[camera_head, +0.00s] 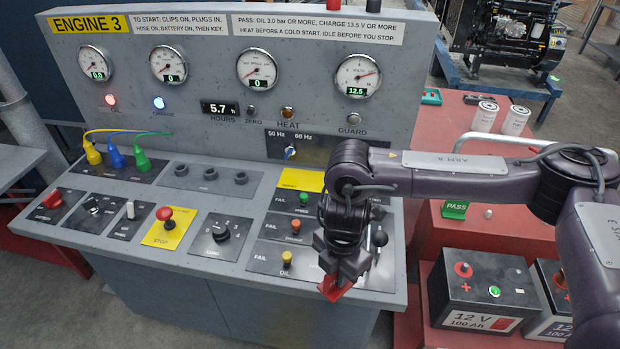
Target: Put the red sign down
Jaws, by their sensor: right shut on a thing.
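The red sign (336,290) is at the front right edge of the grey control console (180,255). My right gripper (340,272) points down over this edge and is shut on the red sign, which sits tilted below the fingers. The gripper hides part of the sign, so I cannot tell whether it touches the console. A green PASS sign (455,209) stands on the red surface to the right. My left gripper is not in view.
Right of the console, a red cart (480,238) carries white filters (514,120), with batteries (482,290) in front. Close to my gripper are an oil button (287,257) and black-knobbed levers (380,238). A yellow-backed red stop button (165,215) is further left.

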